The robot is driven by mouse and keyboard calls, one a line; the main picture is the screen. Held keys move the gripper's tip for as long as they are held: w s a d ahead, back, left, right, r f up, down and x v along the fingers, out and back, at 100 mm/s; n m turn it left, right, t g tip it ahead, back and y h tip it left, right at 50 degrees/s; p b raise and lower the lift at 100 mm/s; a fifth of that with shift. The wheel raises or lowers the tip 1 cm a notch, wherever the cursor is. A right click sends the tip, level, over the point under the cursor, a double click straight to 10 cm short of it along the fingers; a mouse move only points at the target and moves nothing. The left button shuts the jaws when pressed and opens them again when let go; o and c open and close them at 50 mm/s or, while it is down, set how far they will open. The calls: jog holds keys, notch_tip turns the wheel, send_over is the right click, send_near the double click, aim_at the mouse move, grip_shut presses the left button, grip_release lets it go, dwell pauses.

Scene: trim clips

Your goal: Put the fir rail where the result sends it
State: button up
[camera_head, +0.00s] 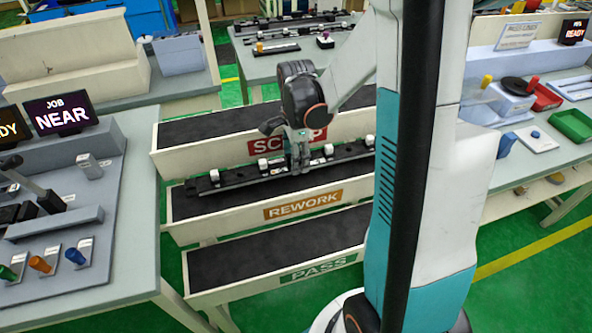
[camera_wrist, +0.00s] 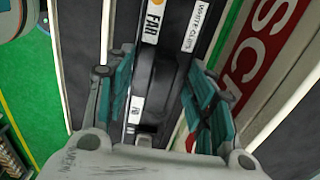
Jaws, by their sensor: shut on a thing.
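A long black rail (camera_head: 243,177) with several white clips lies across my gripper (camera_head: 299,167), over the back part of the REWORK bin (camera_head: 303,206). In the wrist view the rail (camera_wrist: 168,72) runs between the two teal fingers of my gripper (camera_wrist: 160,68), and labels on it read "FAR" and "WHITE CLIPS". My gripper is shut on the rail near its middle. I cannot tell whether the rail touches the bin floor. The SCRAP bin (camera_head: 210,145) is behind it and the PASS bin (camera_head: 318,270) is in front. The screen (camera_head: 61,115) at left reads "JOB NEAR".
The left bench (camera_head: 130,215) holds a grey fixture with coloured knobs. More rails lie on the back table (camera_head: 262,66). The PASS bin is empty.

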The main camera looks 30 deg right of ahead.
jog(key=shift+f+b, duration=0.8)
jog(key=shift+f, duration=1.35)
jog(key=shift+f, duration=0.2)
jog(key=o, duration=1.3)
jog(key=shift+r, duration=0.1)
jog(key=shift+r, duration=0.1)
notch_tip(320, 180, up, 12)
jog(key=p, duration=0.4)
